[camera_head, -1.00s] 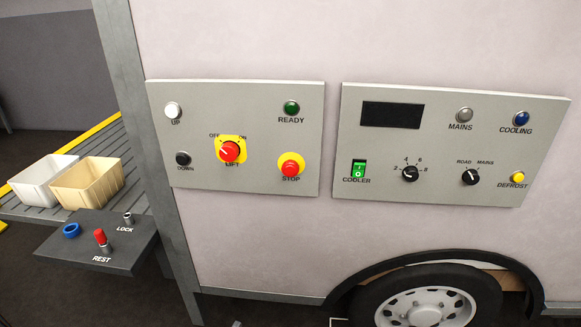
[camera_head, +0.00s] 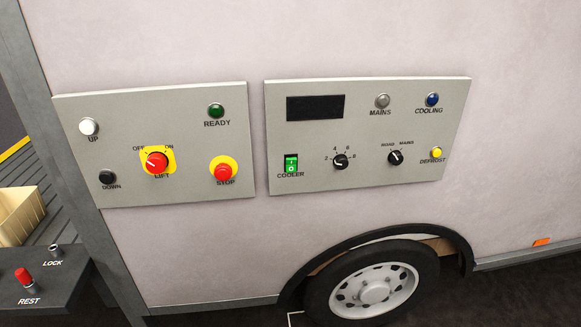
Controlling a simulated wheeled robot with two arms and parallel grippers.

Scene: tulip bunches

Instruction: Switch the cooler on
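The green COOLER rocker switch (camera_head: 291,163) sits at the lower left of the right-hand grey panel (camera_head: 380,172) on the vehicle's side. It bears white marks; I cannot tell which side is pressed in. Above it is a dark, blank display (camera_head: 315,107). To its right are a black numbered knob (camera_head: 340,161) and a black ROAD/MAINS selector (camera_head: 395,157). The MAINS lamp (camera_head: 382,101) is grey, the COOLING lamp (camera_head: 432,100) dark blue and the DEFROST button (camera_head: 436,153) yellow. Neither gripper is in view.
The left panel (camera_head: 130,120) holds a red LIFT knob (camera_head: 156,162), a red STOP button (camera_head: 223,172), UP and DOWN buttons and a green READY lamp. A dark shelf (camera_head: 60,285) with REST and LOCK controls juts out at lower left. A wheel (camera_head: 375,289) is below.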

